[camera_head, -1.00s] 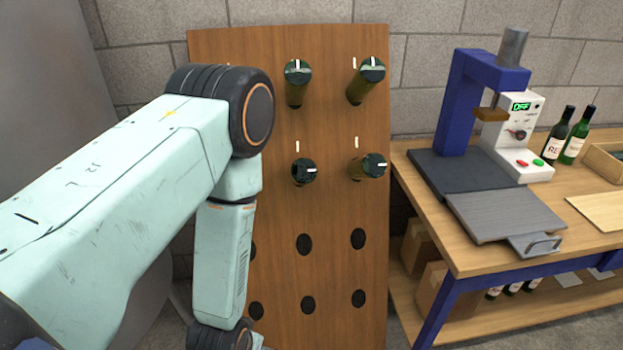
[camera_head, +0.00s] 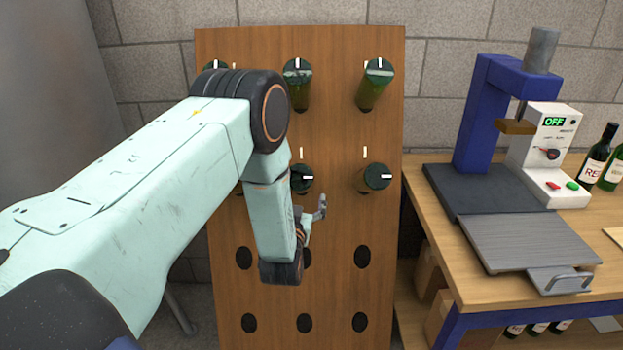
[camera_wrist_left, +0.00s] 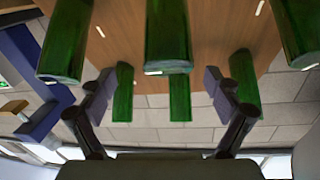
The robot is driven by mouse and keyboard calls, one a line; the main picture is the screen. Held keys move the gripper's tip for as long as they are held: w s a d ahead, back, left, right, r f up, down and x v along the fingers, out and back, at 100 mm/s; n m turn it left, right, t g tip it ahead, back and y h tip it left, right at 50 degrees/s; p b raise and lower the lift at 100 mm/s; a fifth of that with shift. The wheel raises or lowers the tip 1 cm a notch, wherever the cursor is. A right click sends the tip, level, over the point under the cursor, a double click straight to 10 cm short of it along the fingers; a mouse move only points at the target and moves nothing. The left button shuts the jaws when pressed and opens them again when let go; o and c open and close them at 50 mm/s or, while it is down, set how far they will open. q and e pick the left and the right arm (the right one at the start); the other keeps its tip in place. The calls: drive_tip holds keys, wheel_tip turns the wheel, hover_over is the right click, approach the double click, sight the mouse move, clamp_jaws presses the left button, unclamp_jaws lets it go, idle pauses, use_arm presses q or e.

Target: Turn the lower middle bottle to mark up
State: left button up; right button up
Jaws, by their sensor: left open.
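The lower middle bottle (camera_head: 299,186) sticks out of the wooden rack, partly hidden by my left arm. The white mark on its dark green end points right, while the tick on the board is above it. In the left wrist view, which looks upside down, this bottle (camera_wrist_left: 167,35) comes down between the two fingers, apart from both. My left gripper (camera_head: 309,210) is open and empty, just below the bottle's end in the head view; its fingers also show in the wrist view (camera_wrist_left: 160,88). My right gripper is not in view.
The lower right bottle (camera_head: 373,178) has its mark to the right. The upper middle (camera_head: 299,85) and upper right (camera_head: 374,83) bottles have marks up. Empty holes (camera_head: 361,257) lie below. A workbench (camera_head: 440,235) with a blue press (camera_head: 474,118) stands at the right.

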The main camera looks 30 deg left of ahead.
sight(300, 179)
use_arm(q)
drive_tip(key=shift+w+a+r, duration=0.1)
drive_tip(key=shift+w, duration=0.05)
drive_tip(key=shift+w+a, duration=0.15)
drive_tip(key=shift+a, duration=0.2)
drive_tip(key=shift+w+a+r, duration=0.1)
drive_tip(key=shift+w+a, duration=0.2)
drive_tip(key=shift+a, duration=0.25)
drive_tip(key=shift+w+a, duration=0.3)
drive_tip(key=shift+a, duration=0.2)
drive_tip(key=w, duration=0.4)
drive_tip(key=shift+w+a+b, duration=0.25)
drive_tip(key=shift+b, duration=0.05)
drive_tip(key=shift+w+a, duration=0.15)
drive_tip(key=shift+a, duration=0.05)
drive_tip(key=shift+s+a, duration=0.25)
drive_tip(key=shift+a, duration=0.1)
drive_tip(key=shift+w+d, duration=0.1)
drive_tip(key=shift+d, duration=0.15)
drive_tip(key=shift+w+d, duration=0.15)
drive_tip(key=shift+w, duration=0.05)
drive_tip(key=c, duration=0.3)
drive_tip(key=shift+s+a, duration=0.15)
drive_tip(key=shift+a, duration=0.15)
drive_tip(key=c, duration=0.5)
drive_tip(key=shift+d, duration=0.15)
drive_tip(key=c, duration=0.3)
